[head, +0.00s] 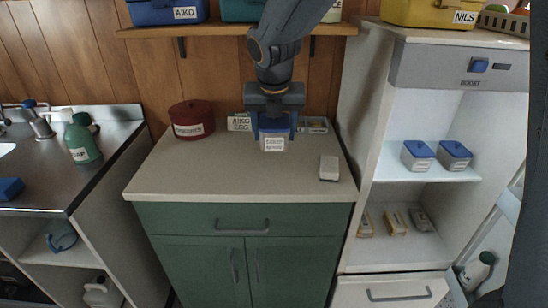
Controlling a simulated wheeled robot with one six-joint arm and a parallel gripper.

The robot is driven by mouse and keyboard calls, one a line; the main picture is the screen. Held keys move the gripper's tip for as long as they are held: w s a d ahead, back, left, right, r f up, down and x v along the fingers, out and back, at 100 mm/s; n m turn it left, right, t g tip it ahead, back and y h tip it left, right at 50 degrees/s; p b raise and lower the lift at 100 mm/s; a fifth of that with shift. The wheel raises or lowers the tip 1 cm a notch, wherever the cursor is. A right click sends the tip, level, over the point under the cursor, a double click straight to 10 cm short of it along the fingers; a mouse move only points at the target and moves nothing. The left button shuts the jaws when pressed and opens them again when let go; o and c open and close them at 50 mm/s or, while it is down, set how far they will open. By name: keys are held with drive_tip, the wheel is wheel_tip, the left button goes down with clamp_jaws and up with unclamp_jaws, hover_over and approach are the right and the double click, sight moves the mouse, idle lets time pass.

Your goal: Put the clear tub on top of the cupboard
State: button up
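A clear tub (273,144) with a white label and a blue lid is between the fingers of my gripper (274,132), towards the back middle of the green cupboard's pale top (220,178). The fingers point down and appear closed on the tub's two sides. The tub is upright. I cannot tell whether its base touches the top or hangs just above it. My gripper hides part of the lid.
On the cupboard top stand a dark red lidded pot (191,120), a labelled box (239,122), a small tray (315,125) and a whitish block (329,168). Its front middle is clear. A shelf (220,30) hangs above; an open white fridge (400,130) stands right, holding two blue-lidded tubs (417,155).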

wheel_tip(320, 180, down, 8)
drive_tip(key=shift+r, duration=0.1)
idle(0.4)
drive_tip(key=o, duration=1.2)
drive_tip(key=shift+s, duration=0.1)
